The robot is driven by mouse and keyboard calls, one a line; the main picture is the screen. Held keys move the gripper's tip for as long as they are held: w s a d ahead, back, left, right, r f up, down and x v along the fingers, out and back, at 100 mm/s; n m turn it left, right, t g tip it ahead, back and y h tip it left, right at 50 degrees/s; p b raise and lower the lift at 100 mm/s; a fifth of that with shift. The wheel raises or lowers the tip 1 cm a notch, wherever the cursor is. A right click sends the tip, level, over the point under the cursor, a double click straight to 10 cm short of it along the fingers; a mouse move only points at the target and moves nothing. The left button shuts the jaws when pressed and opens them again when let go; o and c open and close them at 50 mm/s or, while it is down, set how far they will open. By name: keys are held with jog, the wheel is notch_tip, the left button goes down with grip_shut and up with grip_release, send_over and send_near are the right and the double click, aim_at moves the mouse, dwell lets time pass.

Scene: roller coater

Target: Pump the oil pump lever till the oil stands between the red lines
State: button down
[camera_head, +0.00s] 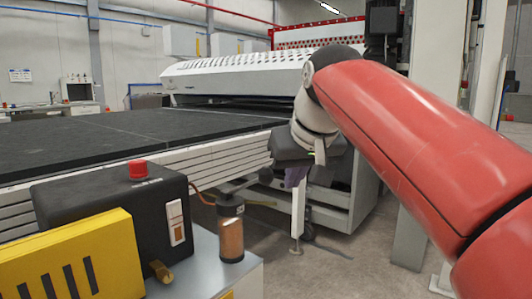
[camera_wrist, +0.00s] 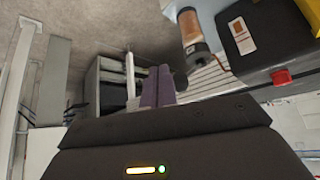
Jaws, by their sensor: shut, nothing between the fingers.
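The oil pump is a copper-coloured cylinder (camera_head: 231,239) with a dark top on the grey cabinet. Its dark lever slants up to the right and ends in a round black knob (camera_head: 265,175). The cylinder also shows at the top of the wrist view (camera_wrist: 189,28). My gripper (camera_head: 296,180) is shut and empty, its purple fingers just right of the knob in the head view. They also show pressed together in the wrist view (camera_wrist: 158,82). A pale gauge plate (camera_head: 176,222) is on the black box; its oil level and red lines are too small to read.
The black box (camera_head: 100,210) has a red button (camera_head: 138,169) on top and a brass fitting (camera_head: 161,271) in front. A yellow box (camera_head: 75,260) stands at the lower left. The large machine's dark bed (camera_head: 110,135) lies behind. Floor is open to the right.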

aim_at(268, 173)
jog(key=w+a+r+p, duration=0.1)
jog(key=w+a+r, duration=0.1)
jog(key=r, duration=0.3)
jog(key=shift+w+a+r+n, duration=0.15)
jog(key=shift+a+r+n, duration=0.15)
jog(key=shift+a, duration=0.2)
jog(key=shift+f, duration=0.1)
jog(key=shift+b+x, duration=1.3)
jog(key=shift+x, duration=2.15)
